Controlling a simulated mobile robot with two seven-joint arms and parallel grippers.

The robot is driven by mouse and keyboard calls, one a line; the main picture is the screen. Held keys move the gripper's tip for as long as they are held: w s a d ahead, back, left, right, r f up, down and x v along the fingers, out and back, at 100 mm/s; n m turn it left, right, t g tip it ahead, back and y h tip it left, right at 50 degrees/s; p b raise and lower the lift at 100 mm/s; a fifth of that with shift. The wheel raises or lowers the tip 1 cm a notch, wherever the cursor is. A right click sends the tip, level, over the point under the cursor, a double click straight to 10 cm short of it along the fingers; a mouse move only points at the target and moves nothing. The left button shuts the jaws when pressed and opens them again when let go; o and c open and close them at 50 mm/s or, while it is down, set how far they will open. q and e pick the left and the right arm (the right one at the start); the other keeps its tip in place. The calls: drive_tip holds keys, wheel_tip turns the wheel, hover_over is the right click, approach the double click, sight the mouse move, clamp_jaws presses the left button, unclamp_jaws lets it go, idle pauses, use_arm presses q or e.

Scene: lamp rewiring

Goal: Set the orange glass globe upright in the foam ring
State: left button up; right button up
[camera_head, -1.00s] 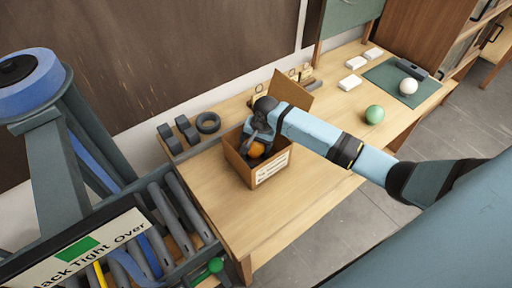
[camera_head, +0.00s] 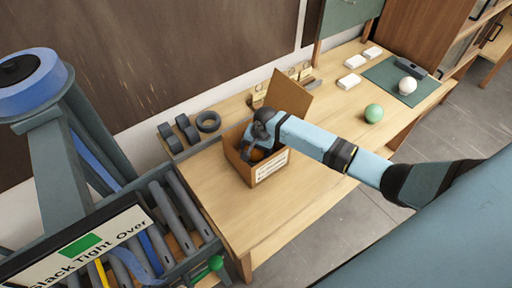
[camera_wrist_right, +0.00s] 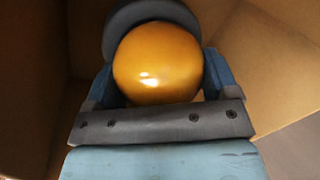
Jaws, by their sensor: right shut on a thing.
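The orange glass globe (camera_wrist_right: 158,62) sits between the two fingers of my right gripper (camera_head: 254,148), inside the open cardboard box (camera_head: 270,168). The fingers flank it on both sides in the right wrist view, and the gripper is shut on it. In the head view the gripper and box wall hide nearly all of the globe. A dark grey curved piece, apparently a foam ring (camera_wrist_right: 122,18), shows just beyond the globe inside the box; I cannot tell whether they touch. My left gripper is out of view.
A raised box flap (camera_head: 289,92) is behind my gripper. A green globe (camera_head: 374,113) and white globe (camera_head: 407,86) are farther right. The table front (camera_head: 235,212) is clear.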

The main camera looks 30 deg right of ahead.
drive_tip(key=o, duration=0.8)
drive_tip(key=shift+s+a+f, duration=0.1)
drive_tip(key=shift+s+f, duration=0.1)
drive_tip(key=shift+f, duration=0.3)
drive_tip(key=shift+s, duration=0.15)
wheel_tip(320, 180, up, 13)
drive_tip(key=s+d+b, duration=0.1)
drive_tip(key=shift+d+r, duration=0.2)
drive_tip(key=shift+d, duration=0.2)
drive_tip(key=shift+s, duration=0.1)
